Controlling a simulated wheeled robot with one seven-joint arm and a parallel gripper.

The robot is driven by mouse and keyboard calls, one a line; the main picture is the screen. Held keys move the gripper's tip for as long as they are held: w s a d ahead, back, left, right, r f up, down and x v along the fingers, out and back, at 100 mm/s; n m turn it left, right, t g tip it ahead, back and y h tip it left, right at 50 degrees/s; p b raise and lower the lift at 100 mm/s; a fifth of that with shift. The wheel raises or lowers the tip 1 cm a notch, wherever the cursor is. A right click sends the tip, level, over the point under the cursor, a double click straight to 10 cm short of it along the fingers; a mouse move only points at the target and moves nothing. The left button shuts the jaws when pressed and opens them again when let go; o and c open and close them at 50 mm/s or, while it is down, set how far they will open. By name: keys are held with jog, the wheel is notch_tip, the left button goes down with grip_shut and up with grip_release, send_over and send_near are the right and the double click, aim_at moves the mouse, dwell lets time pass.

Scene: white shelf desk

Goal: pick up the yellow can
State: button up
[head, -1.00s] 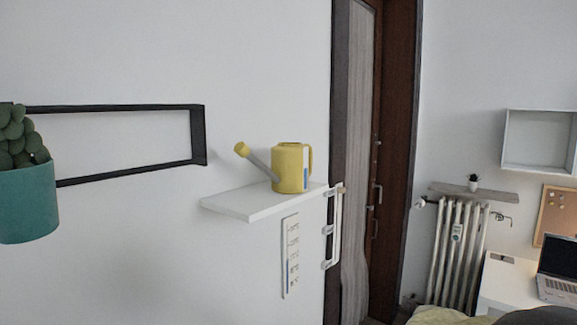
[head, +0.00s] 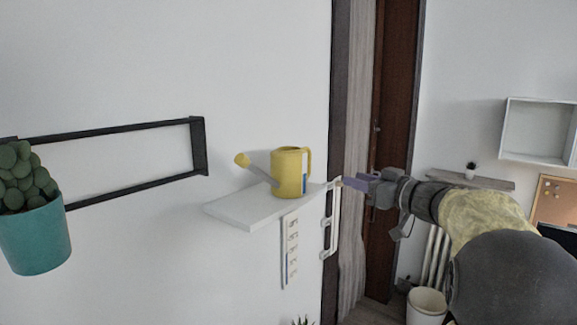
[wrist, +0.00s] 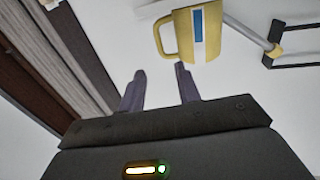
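The yellow can (head: 288,173) is a watering can with a grey spout and a blue-and-white label. It stands upright on a small white wall shelf (head: 245,209), its spout to the left and its handle to the right. My gripper (head: 342,182) is to the right of the can, at about shelf height and apart from it.
A black wall frame (head: 198,146) and a teal plant pot (head: 36,238) are at the left. A white rail with hooks (head: 331,220) and a label strip (head: 291,250) are by the shelf. A dark door frame (head: 340,90) is behind my gripper. A white bin (head: 427,303) stands below.

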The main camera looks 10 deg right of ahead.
jog(key=shift+w+a, duration=0.1)
jog(key=p, duration=0.5)
send_near(309, 165)
jog(key=x, duration=0.5)
jog(key=shift+w+a+b, duration=0.2)
jog(key=shift+w+b, duration=0.05)
jog(key=shift+b, duration=0.05)
jog(key=shift+s, duration=0.1)
